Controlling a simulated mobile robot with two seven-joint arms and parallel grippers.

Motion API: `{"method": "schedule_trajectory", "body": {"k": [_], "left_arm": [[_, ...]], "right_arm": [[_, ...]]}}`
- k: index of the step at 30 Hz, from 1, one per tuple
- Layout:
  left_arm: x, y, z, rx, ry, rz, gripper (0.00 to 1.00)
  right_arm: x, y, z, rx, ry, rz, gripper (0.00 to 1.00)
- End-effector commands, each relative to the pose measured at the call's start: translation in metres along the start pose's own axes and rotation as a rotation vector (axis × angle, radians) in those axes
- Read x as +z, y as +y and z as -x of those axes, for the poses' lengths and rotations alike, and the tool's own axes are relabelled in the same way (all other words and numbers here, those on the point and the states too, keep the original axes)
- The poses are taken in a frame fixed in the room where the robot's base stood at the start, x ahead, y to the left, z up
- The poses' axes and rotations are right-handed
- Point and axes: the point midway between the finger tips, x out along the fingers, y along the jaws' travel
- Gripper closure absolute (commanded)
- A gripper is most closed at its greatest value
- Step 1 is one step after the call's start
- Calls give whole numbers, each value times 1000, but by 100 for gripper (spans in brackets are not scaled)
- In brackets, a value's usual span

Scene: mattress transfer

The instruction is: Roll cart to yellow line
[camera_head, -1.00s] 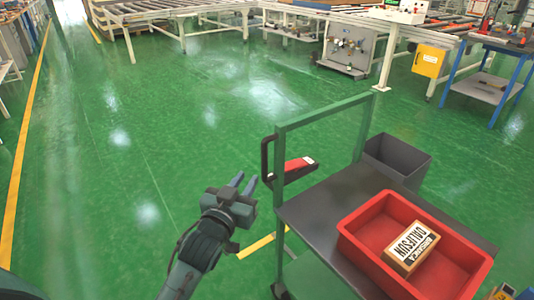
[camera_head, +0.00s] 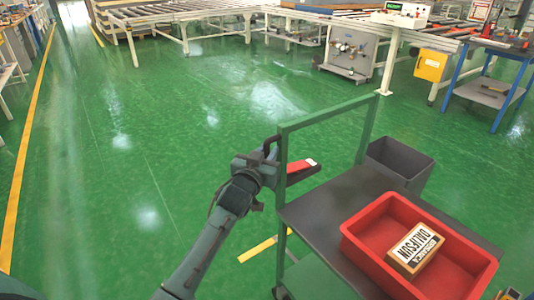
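The cart has a green upright frame (camera_head: 326,114) and a dark grey deck (camera_head: 335,215). My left gripper (camera_head: 269,161) is at the left post of this frame, over the black loop handle beside it. Its fingers overlap the handle and post, so I cannot tell whether they are closed on either. A red piece (camera_head: 301,168) shows just right of the post. A short yellow strip (camera_head: 257,248) lies on the floor by the cart's left side. A long yellow line (camera_head: 20,165) runs along the floor at far left. My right gripper is out of view.
A red tray (camera_head: 365,262) on the deck holds a labelled box (camera_head: 412,252). A grey bin (camera_head: 400,158) is at the cart's far side. A conveyor (camera_head: 190,15) and a blue-legged table (camera_head: 497,85) stand at the back. The green floor left of the cart is clear.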

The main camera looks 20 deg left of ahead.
Motion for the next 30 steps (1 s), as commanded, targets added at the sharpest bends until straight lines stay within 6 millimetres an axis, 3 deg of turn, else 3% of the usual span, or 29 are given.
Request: {"method": "schedule_trajectory", "body": {"k": [5, 13, 25, 30], "left_arm": [[0, 0, 0, 0, 1, 0, 79], [0, 0, 0, 0, 1, 0, 100], [0, 0, 0, 0, 1, -1, 100], [-2, -10, -5, -2, 3, -4, 100]], "right_arm": [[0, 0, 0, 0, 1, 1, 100], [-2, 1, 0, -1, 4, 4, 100], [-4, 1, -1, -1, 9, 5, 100], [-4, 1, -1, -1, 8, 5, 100]]}}
